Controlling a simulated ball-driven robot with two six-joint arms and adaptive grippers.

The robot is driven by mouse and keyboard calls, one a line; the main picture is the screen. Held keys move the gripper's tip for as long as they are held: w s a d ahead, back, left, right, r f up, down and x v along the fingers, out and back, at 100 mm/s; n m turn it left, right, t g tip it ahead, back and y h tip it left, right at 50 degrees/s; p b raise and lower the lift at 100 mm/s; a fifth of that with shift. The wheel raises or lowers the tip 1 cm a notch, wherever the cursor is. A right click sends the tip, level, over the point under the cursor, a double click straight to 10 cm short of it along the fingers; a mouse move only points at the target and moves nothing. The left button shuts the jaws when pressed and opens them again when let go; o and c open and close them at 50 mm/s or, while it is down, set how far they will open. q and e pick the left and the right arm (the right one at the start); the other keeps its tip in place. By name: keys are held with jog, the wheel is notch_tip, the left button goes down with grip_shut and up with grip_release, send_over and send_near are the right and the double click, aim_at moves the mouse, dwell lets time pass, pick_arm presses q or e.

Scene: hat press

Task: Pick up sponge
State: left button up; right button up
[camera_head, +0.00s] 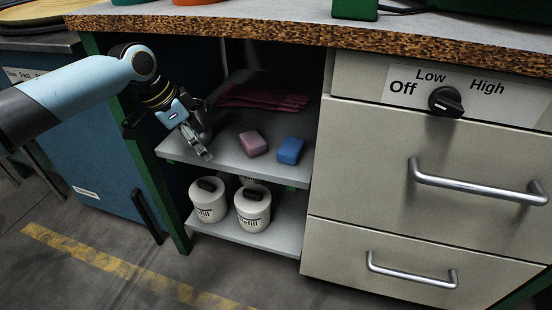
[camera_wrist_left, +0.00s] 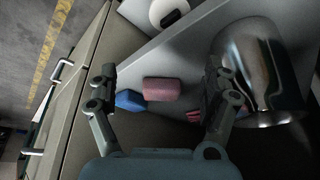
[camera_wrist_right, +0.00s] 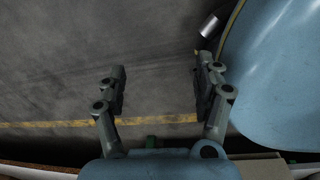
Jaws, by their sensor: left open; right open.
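A pink sponge (camera_head: 253,143) and a blue sponge (camera_head: 290,151) lie side by side on the upper shelf (camera_head: 235,168). My left gripper (camera_head: 206,140) is at the shelf's left side, left of both sponges and apart from them. In the left wrist view my open left gripper (camera_wrist_left: 160,80) has the pink sponge (camera_wrist_left: 161,90) showing between its fingers, farther off. The blue sponge (camera_wrist_left: 130,100) shows close to the left finger. My right gripper (camera_wrist_right: 160,72) is open and empty above the floor, away from the shelf.
A shiny metal container (camera_wrist_left: 262,70) stands by the left gripper's right finger. Dark red gloves (camera_head: 262,98) lie at the shelf's back. White Refill tubs (camera_head: 252,206) stand on the lower shelf. A drawer unit (camera_head: 430,160) borders the shelf on the right; the worktop (camera_head: 290,24) overhangs it.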

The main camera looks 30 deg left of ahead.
aim_at(255, 137)
pick_arm(q)
jog(key=w, duration=0.1)
jog(key=w+d+b, duration=0.1)
jog(key=w, duration=0.1)
jog(key=w+d, duration=0.1)
jog(key=shift+w+d+f+b, duration=0.15)
jog(key=shift+w+b, duration=0.05)
jog(key=shift+b, duration=0.15)
jog(key=w+d, duration=0.1)
jog(key=w+d+b, duration=0.1)
jog(key=w, duration=0.1)
jog(key=w+d+b, duration=0.1)
jog(key=w, duration=0.1)
jog(key=shift+w, duration=0.25)
jog(key=shift+w+d, duration=0.25)
jog(key=shift+w, duration=0.05)
jog(key=b+x, duration=0.3)
jog(key=x, duration=0.2)
jog(key=shift+w, duration=0.1)
jog(key=c, duration=0.5)
pick_arm(e)
jog(key=w+a+r+t, duration=0.1)
jog(key=w+a+r, duration=0.3)
jog(key=w+r, duration=0.8)
jog(key=shift+a+r, duration=0.2)
jog(key=shift+r, duration=0.4)
